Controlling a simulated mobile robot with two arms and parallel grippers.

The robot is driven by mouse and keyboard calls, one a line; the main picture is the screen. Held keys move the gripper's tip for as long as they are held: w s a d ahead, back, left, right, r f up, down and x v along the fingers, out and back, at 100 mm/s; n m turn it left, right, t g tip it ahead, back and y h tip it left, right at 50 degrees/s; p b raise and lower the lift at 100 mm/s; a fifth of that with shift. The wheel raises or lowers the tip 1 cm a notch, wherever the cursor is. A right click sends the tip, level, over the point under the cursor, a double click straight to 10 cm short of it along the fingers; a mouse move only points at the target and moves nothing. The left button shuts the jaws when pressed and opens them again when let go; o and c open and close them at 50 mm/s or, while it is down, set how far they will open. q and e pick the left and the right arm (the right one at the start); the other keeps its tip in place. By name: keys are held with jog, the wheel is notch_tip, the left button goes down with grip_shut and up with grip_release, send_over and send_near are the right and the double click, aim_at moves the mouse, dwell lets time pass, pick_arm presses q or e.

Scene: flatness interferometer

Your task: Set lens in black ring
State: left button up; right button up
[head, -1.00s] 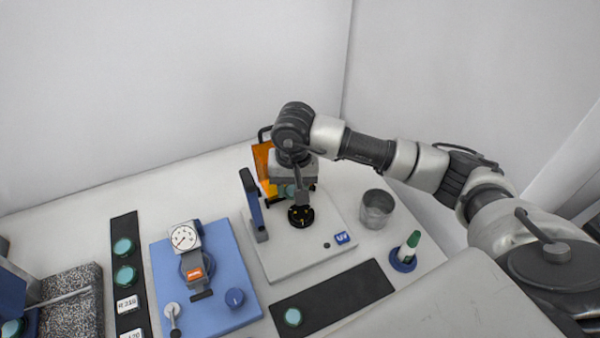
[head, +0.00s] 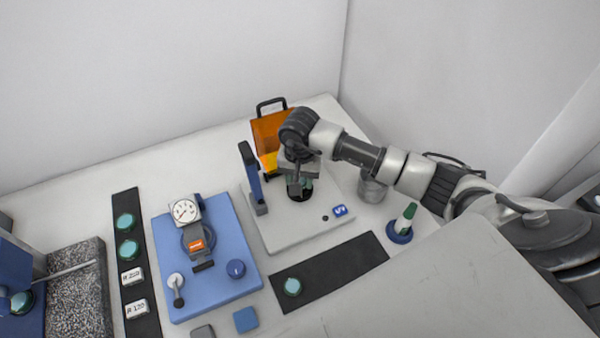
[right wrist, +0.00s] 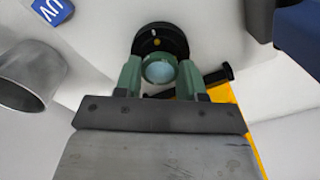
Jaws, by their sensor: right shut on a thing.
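My right gripper (head: 303,183) is over the UV stand's grey-white base plate (head: 285,236). In the right wrist view its green fingers (right wrist: 160,74) are shut on a pale blue round lens (right wrist: 160,69). The black ring (head: 300,196) is on the base plate below the gripper, partly hidden by it. In the right wrist view the ring (right wrist: 151,33) appears just beyond the lens, which overlaps its near edge. I cannot tell whether they touch. My left gripper is not in view.
A blue post (head: 252,178) stands left of the ring, and an orange shield (head: 267,133) behind. A blue dial-gauge base (head: 222,300) is left; a black mat (head: 345,262) with one lens lies in front.

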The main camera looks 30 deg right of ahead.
jog(key=shift+f, duration=0.45)
jog(key=shift+f+b, duration=0.45)
jog(key=shift+b, duration=0.2)
